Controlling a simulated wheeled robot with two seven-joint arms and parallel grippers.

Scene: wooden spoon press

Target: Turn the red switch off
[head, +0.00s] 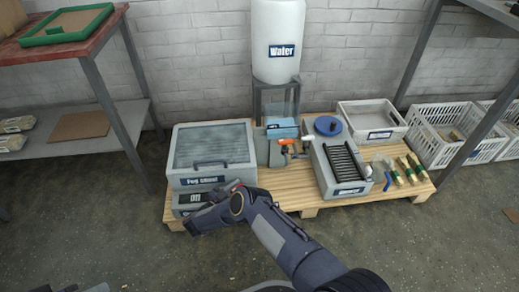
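A small grey box (183,211) with a dark label sits at the front left of the wooden pallet, below a larger grey case with a clear lid (213,150). A small reddish patch (233,184) shows just behind my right wrist, at the right end of the small box. I cannot tell whether it is the red switch or how it is set. My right gripper (197,222) is in front of the small box and partly hides it. Its fingers are too dark and small to read, and contact is unclear. My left gripper is not in view.
A red-topped table (70,45) stands left. The floor in front is clear.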

